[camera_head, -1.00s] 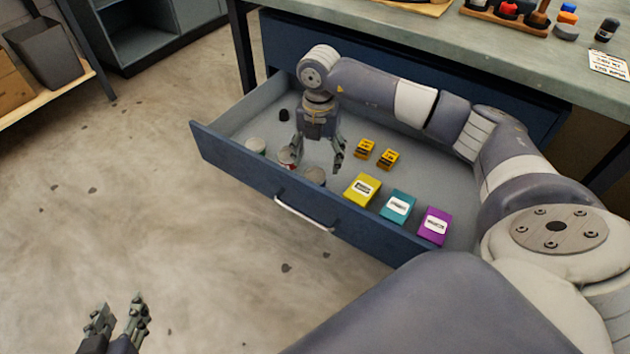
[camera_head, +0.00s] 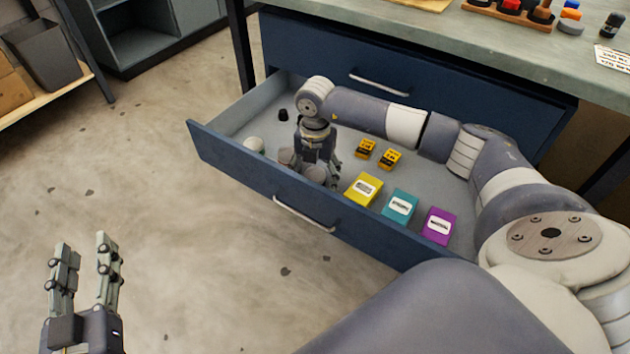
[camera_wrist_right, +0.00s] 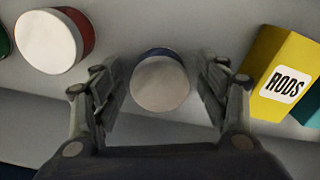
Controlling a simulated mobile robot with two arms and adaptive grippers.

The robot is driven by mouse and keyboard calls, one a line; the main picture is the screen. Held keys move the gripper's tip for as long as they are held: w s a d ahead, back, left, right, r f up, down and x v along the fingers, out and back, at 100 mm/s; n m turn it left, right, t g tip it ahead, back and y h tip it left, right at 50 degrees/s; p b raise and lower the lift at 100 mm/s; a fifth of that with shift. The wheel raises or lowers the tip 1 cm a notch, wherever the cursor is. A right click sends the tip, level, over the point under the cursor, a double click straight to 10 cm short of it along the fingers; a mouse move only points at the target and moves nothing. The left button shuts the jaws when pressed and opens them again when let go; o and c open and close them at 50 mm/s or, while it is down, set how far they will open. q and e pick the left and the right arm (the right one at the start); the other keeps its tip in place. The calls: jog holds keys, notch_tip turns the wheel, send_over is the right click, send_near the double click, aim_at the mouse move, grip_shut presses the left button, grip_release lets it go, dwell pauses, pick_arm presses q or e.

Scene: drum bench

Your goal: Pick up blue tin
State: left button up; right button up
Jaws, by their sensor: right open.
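The blue tin (camera_wrist_right: 160,82) has a pale lid and a blue side. In the right wrist view it stands between the two open fingers of my right gripper (camera_wrist_right: 162,88), with a gap visible on each side. In the head view the tin (camera_head: 315,174) stands near the front wall of the open drawer, partly hidden by my right gripper (camera_head: 318,170). My left gripper (camera_head: 84,262) is open and empty above the floor at the lower left, far from the tin.
A red tin (camera_wrist_right: 55,40) stands left of the blue tin, and a yellow box (camera_wrist_right: 283,75) is on its right. Teal (camera_head: 400,207) and purple (camera_head: 438,226) boxes lie further right in the drawer. The blue drawer front (camera_head: 235,168) is close by.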

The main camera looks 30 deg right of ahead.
jog(key=shift+f, duration=0.1)
jog(key=c, duration=1.2)
